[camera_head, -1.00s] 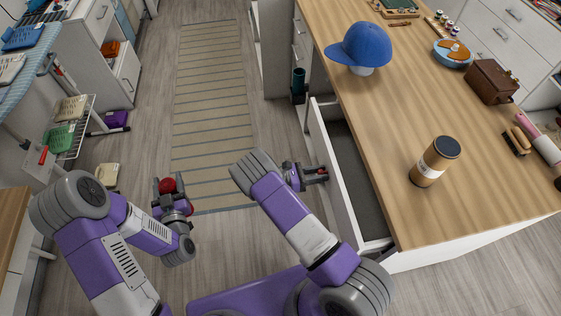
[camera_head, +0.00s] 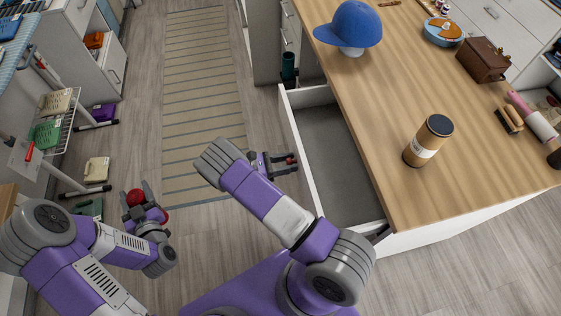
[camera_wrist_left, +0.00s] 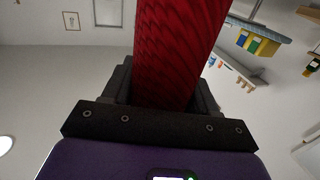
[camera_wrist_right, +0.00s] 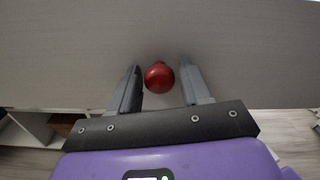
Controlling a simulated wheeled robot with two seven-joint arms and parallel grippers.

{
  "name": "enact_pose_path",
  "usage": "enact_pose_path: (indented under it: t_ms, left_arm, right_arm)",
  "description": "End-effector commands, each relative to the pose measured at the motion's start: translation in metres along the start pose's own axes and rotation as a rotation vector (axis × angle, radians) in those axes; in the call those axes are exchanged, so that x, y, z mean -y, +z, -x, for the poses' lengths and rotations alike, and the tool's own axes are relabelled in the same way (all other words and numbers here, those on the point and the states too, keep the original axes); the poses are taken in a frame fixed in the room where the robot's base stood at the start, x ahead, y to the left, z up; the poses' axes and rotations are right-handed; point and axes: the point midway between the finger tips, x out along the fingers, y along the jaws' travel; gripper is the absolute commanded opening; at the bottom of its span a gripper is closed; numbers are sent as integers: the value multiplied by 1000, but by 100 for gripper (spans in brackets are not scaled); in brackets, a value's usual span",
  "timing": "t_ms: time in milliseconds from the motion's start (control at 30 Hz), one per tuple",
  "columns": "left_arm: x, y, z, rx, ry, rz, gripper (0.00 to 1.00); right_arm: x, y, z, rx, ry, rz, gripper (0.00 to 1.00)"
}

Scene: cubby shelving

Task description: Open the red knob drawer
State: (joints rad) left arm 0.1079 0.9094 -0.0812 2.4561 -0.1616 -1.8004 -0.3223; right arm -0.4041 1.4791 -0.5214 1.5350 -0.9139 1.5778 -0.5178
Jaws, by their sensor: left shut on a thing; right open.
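The drawer (camera_head: 291,135) is white with a grey inside and stands pulled well out from the counter's left side. It is empty where I see into it. Its red knob (camera_wrist_right: 159,77) shows in the right wrist view on the drawer front. My right gripper (camera_head: 291,163) is open, with its fingers on either side of the knob and apart from it. My left gripper (camera_head: 136,193) is shut on a red object (camera_wrist_left: 178,50), held up away from the drawer at the lower left. Its full shape is unclear.
A striped rug (camera_head: 200,90) lies on open floor left of the drawer. A wire rack (camera_head: 65,125) stands at far left.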

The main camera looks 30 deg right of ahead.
Motion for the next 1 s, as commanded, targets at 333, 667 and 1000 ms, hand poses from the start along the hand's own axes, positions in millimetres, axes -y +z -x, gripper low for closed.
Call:
enact_pose_path:
  t_ms: [333,667,1000]
  left_arm:
    - [0,0,0,-1,0,0,6]
    - [0,1,0,-1,0,0,6]
    - [0,6,0,-1,0,0,6]
  right_arm:
    - [0,0,0,1,2,-1,59]
    - [-1,-1,47,-1,6,-3,59]
    - [-1,-1,109,0,3,-1,59]
